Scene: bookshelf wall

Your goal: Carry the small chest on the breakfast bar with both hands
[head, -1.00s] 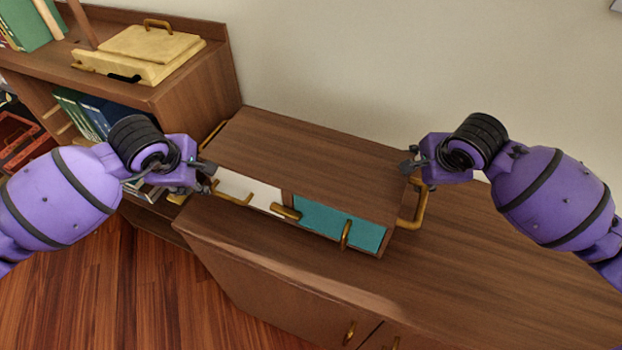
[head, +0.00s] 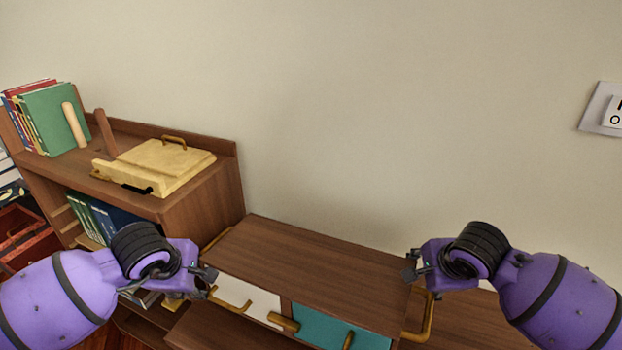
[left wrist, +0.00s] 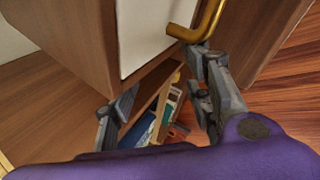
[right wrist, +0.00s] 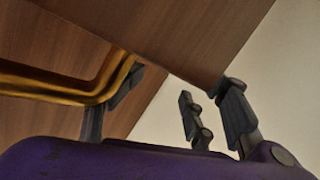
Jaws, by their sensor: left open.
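The small chest (head: 310,265) is a brown wooden box with white (head: 245,298) and teal (head: 335,328) drawer fronts and gold handles. It appears to rest level on a low wooden cabinet top (head: 215,328). My left gripper (head: 208,284) is open at its left front corner. In the left wrist view, one finger is close to a gold handle (left wrist: 207,22); contact is unclear. My right gripper (head: 412,266) is at the right end, above the side handle (head: 428,320). In the right wrist view its fingers are spread, one beside that handle (right wrist: 60,92).
A wooden shelf (head: 205,200) stands at the left, holding a yellow box (head: 160,165) and several books (head: 50,118). A plain wall (head: 330,120) rises behind the chest. A white switch plate (head: 604,110) is at the far right.

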